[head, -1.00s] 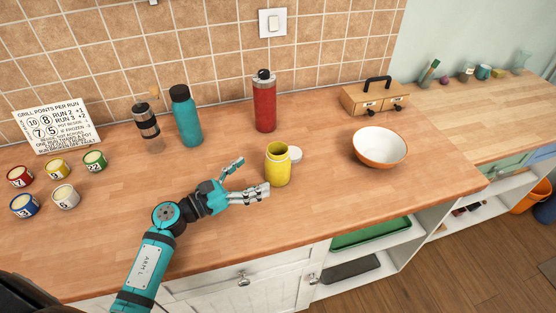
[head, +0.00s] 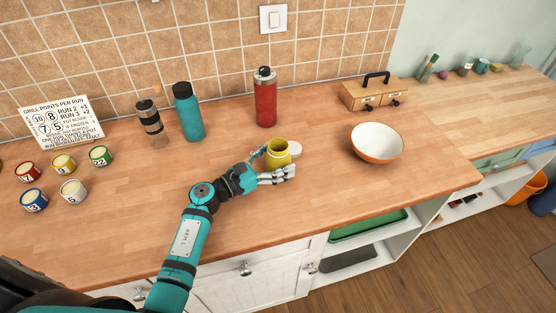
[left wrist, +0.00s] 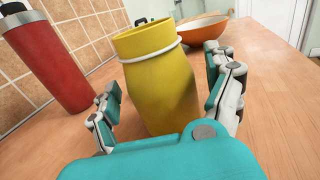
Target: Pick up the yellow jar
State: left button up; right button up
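The yellow jar (head: 278,150) stands upright and open-topped on the wooden counter (head: 130,215). It also shows in the left wrist view (left wrist: 158,80), with a white ring around its neck. My left gripper (head: 272,164) is open around the jar, one finger on each side. In the left wrist view my left gripper (left wrist: 165,115) shows a gap on the left between finger and jar; on the right the fingers are close to it, and I cannot tell whether they touch. My right gripper is not in view.
A red bottle (head: 265,98) stands behind the jar. A white and orange bowl (head: 377,142) is to the right. A teal bottle (head: 189,112), a dark-banded bottle (head: 151,122) and several small numbered tins (head: 73,191) stand left. The front counter is clear.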

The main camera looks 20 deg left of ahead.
pick_arm(q)
jog(key=c, duration=1.2)
jog(key=shift+o, duration=0.2)
jog(key=shift+r, duration=0.1)
